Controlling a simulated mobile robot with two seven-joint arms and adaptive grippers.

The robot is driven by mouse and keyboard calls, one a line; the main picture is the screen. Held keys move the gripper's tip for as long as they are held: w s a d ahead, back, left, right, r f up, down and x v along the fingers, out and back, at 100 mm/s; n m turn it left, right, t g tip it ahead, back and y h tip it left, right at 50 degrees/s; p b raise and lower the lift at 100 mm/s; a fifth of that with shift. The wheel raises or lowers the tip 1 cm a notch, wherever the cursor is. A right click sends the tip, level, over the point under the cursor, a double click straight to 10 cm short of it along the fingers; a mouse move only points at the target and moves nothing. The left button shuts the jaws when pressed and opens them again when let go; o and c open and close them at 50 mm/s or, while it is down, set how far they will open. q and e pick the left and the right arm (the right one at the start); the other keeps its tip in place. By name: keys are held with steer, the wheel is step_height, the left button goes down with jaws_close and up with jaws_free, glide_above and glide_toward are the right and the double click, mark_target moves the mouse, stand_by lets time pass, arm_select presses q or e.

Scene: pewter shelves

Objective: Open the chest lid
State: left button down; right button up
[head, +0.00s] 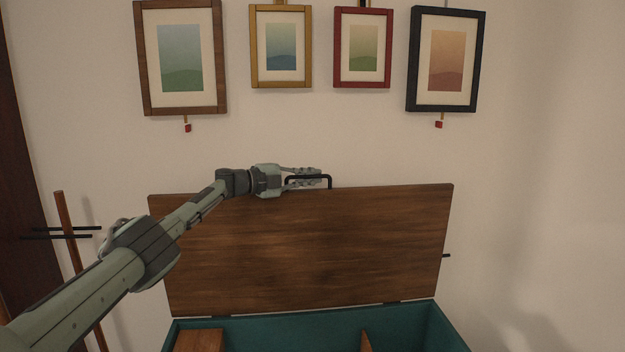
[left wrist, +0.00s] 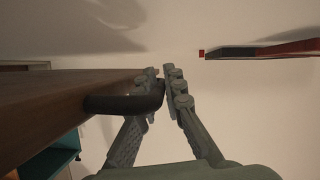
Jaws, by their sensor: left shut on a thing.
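The chest lid (head: 310,250) is a brown wooden panel that stands raised, close to upright, at the back of the teal chest (head: 290,330). A black handle (head: 331,181) sits at the lid's top edge. My left gripper (head: 315,175) is at the handle, with its fingers shut on it. In the left wrist view the black handle (left wrist: 120,103) runs from the lid (left wrist: 60,105) to between the fingertips (left wrist: 163,82). The exact contact is partly hidden by the fingers. My right gripper is not in view.
Four framed pictures hang on the wall above, among them a brown frame (head: 181,58) and a black frame (head: 445,58). A wooden stand (head: 68,220) with dark pegs is at the left. Inside the chest are wooden pieces (head: 199,340). The wall at right is bare.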

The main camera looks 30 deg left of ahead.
arm_select(q)
steer(key=shift+w+a+r, duration=0.1)
steer(key=shift+w+a, duration=0.1)
steer(key=shift+w, duration=0.1)
steer(key=c, duration=1.6)
jaws_free()
steer(key=shift+s, duration=0.15)
steer(key=f+v, duration=0.1)
steer(key=v, duration=1)
steer(key=shift+s+a+r, duration=0.25)
steer(key=shift+s+r, duration=0.1)
steer(key=shift+r, duration=0.15)
